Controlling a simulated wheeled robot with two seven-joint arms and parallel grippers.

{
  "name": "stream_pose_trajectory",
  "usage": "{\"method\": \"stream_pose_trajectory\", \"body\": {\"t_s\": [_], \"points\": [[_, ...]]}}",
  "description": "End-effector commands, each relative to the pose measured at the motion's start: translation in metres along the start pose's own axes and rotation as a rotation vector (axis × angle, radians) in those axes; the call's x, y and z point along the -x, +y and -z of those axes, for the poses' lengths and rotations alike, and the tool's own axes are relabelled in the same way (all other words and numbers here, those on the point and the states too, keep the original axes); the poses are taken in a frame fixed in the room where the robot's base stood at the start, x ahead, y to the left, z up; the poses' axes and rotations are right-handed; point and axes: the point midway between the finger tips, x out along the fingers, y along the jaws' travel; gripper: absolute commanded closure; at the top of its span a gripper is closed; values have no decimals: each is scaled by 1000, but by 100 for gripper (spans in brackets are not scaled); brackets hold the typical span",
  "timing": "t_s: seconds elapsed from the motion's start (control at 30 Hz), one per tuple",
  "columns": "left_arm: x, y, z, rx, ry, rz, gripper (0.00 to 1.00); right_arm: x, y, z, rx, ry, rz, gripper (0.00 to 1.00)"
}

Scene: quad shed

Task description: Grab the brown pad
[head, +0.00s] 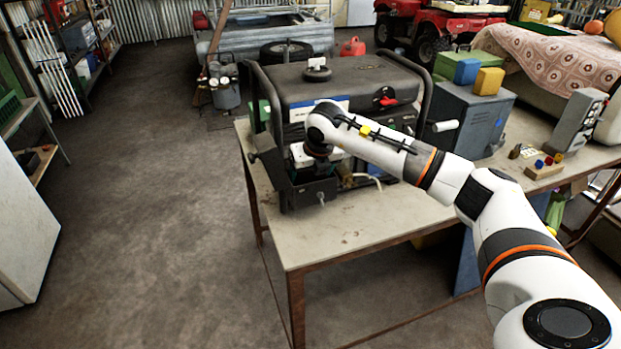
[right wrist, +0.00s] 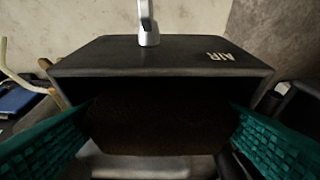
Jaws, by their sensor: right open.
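The brown pad (right wrist: 163,122) is a dark brown block seated in the open mouth of a black housing marked AIR (right wrist: 120,58). The housing also shows at the near side of the generator in the head view (head: 303,194). My right gripper (right wrist: 162,112) is open, with its green ribbed fingers at the left and right sides of the pad. I cannot tell whether either finger touches it. In the head view my right wrist hides the pad and most of the gripper. My left gripper is in neither view.
The black-framed generator (head: 345,82) stands on a pale workbench (head: 345,238). A silver clip or lever (right wrist: 148,25) stands at the housing's edge. A grey-blue box (head: 467,120) and a grey panel (head: 578,122) stand at the right. The bench front is clear.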

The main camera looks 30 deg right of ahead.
Motion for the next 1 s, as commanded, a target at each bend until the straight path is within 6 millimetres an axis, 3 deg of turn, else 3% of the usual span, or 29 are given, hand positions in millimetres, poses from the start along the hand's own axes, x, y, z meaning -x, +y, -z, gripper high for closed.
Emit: {"method": "stream_pose_trajectory", "body": {"t_s": [0.17, 0.33, 0.63, 0.77, 1.0], "points": [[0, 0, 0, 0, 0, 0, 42, -1, 0, 0, 0, 0, 0, 22], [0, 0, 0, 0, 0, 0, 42, 0, 0, 0, 0, 1, 0, 48], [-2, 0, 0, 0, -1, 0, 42, 3, 0, 2, 0, 3, 1, 49], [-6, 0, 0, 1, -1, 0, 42, 18, 0, 9, -1, 7, 2, 49], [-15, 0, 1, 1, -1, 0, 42, 63, -1, 29, 0, 6, 3, 49]]}}
